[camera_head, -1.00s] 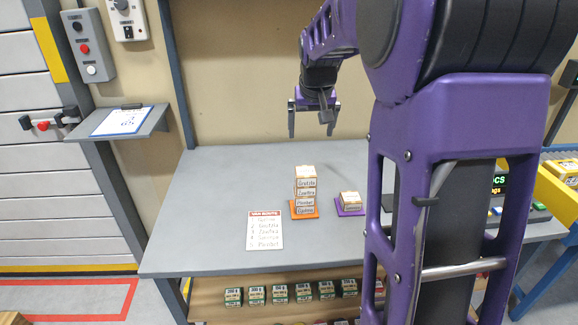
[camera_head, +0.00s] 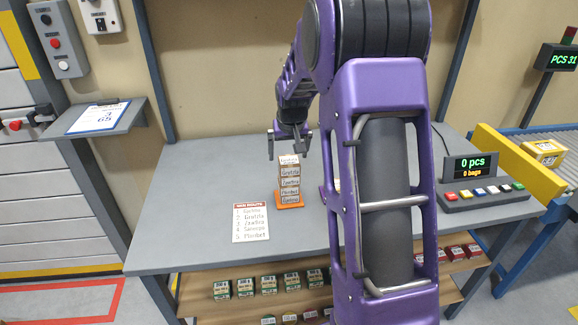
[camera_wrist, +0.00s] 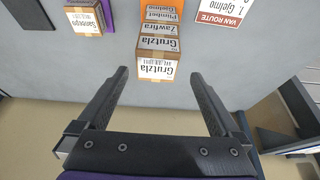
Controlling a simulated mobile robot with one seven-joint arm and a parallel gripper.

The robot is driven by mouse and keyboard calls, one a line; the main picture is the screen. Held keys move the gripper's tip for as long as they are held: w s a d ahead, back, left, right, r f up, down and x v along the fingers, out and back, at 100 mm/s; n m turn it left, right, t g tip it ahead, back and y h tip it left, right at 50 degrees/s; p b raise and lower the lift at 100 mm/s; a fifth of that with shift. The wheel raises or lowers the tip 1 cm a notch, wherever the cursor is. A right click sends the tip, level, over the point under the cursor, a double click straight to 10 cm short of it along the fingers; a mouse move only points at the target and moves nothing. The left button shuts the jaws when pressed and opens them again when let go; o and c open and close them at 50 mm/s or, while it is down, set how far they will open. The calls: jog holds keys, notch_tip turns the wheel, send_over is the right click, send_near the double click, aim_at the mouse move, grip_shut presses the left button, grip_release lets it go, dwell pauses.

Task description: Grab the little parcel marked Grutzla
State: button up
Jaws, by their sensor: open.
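The small tan parcel marked Grutzla (camera_head: 289,170) is the top one of a stack of parcels on an orange pad (camera_head: 291,206) on the grey table. My gripper (camera_head: 288,153) is open and empty, pointing down over the stack. In the wrist view the fingertips of my gripper (camera_wrist: 160,75) stand apart to the left and right of the Grutzla parcel. I see no contact with it.
Another parcel (camera_wrist: 86,21) sits on a purple pad beside the stack, mostly hidden by my arm in the head view. A van route sheet (camera_head: 251,218) lies left of the stack. A counter display (camera_head: 470,170) stands at right. The table's left part is clear.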

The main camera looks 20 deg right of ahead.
aim_at(289, 160)
jog(key=x, duration=0.4)
jog(key=shift+d+f, duration=0.2)
jog(key=shift+d, duration=0.05)
jog(key=shift+c, duration=0.3)
jog(key=c, duration=1.3)
